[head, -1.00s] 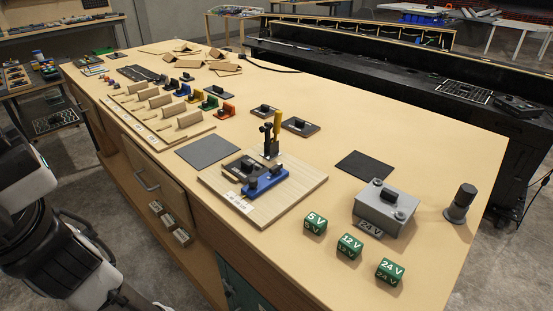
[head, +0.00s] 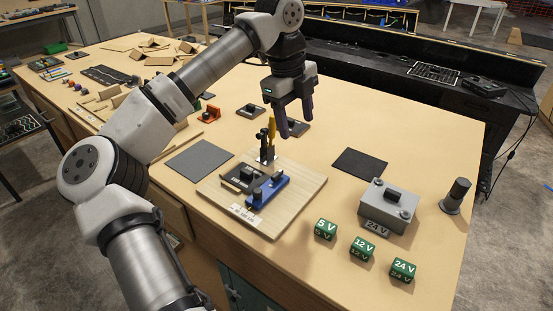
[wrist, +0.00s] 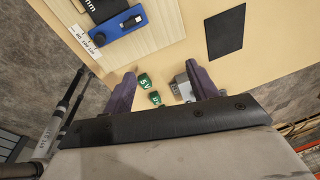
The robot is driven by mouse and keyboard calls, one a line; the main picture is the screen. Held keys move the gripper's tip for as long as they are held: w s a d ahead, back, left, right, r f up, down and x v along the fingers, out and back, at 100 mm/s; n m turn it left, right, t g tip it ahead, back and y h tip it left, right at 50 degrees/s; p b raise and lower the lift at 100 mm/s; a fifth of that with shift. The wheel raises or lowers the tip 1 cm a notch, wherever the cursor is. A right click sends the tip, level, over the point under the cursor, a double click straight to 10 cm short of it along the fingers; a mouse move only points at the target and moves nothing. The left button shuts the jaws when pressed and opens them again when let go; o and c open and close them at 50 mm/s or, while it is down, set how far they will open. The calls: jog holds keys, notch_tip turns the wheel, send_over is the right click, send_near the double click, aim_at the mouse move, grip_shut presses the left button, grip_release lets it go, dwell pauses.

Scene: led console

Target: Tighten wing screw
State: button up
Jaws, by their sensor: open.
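A wooden board (head: 305,185) on the bench carries a blue fixture (head: 268,190) with small black knobs, a dark plate with a black block (head: 243,177), and a black upright clamp with a yellow handle (head: 271,128). I cannot tell for certain which black part is the wing screw. In the wrist view the blue fixture (wrist: 112,30) shows a small black knob (wrist: 133,18). My gripper (head: 296,127) is open and empty, pointing down above the bench, behind and right of the yellow handle. Its purple fingers (wrist: 163,86) are apart in the wrist view.
A grey box marked 24 V (head: 388,205) and green voltage blocks (head: 363,249) stand right of the board. A dark cylinder (head: 456,195) stands near the bench's right edge. Flat dark pads (head: 360,163) and grey pads (head: 200,160) lie either side.

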jog(key=a+n+y, duration=0.2)
jog(key=a, duration=0.2)
jog(key=p, duration=0.4)
send_near(277, 173)
notch_tip(277, 173, down, 8)
jog(key=shift+w+f, duration=0.1)
jog(key=c, duration=1)
